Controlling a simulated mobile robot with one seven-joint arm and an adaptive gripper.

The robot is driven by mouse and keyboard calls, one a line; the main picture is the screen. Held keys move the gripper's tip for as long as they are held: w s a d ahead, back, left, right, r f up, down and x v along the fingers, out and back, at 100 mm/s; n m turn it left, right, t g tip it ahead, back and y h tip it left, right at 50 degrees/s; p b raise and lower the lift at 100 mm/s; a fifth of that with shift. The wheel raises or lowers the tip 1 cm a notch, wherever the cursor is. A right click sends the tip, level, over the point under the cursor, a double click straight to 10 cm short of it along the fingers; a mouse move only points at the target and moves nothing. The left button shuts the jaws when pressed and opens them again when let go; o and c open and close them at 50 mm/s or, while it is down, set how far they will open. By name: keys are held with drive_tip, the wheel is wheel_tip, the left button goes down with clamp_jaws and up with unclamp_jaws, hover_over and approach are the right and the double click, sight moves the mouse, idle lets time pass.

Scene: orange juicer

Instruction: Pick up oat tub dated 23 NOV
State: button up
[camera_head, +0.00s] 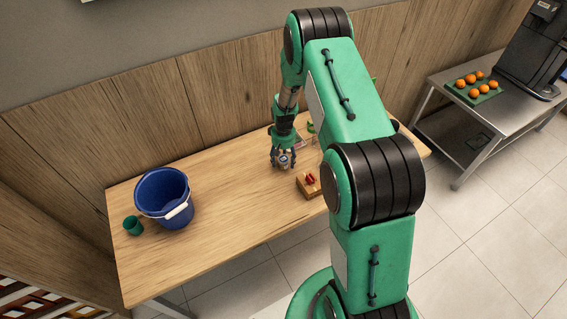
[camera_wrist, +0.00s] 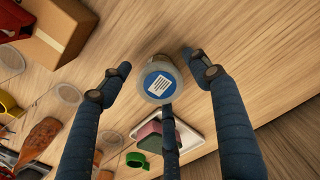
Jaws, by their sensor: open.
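A small round tub (camera_wrist: 158,84) with a blue lid label bearing white lines sits between my fingers in the wrist view. No date is readable on it, so I cannot tell whether it is the oat tub dated 23 NOV. My gripper (camera_wrist: 159,68) is open, its dark blue fingers spread around the tub with visible gaps at left and right. In the head view my gripper (camera_head: 283,161) is low over the wooden table, and the tub (camera_head: 284,159) shows small among the fingers.
A cardboard box (camera_wrist: 60,30) is near the tub. A tray (camera_wrist: 187,135) holds a pink and green sponge (camera_wrist: 150,136), near a green ring (camera_wrist: 137,160). Clear round containers (camera_wrist: 68,95) lie left. A blue bucket (camera_head: 162,190) and green cup (camera_head: 133,225) stand on the table's left.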

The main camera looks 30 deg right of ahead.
sight(284, 159)
drive_tip(key=c, duration=1.1)
drive_tip(key=shift+r, duration=0.85)
wheel_tip(284, 159, up, 2)
drive_tip(key=shift+s+r, duration=0.1)
drive_tip(key=s+a, duration=0.1)
drive_tip(key=s, duration=0.4)
drive_tip(key=s+a, duration=0.1)
drive_tip(key=s, duration=0.4)
drive_tip(key=s+a+r+p, duration=0.1)
drive_tip(key=s+a, duration=0.1)
drive_tip(key=s, duration=0.3)
drive_tip(key=shift+s+a, duration=0.1)
drive_tip(key=shift+s, duration=0.05)
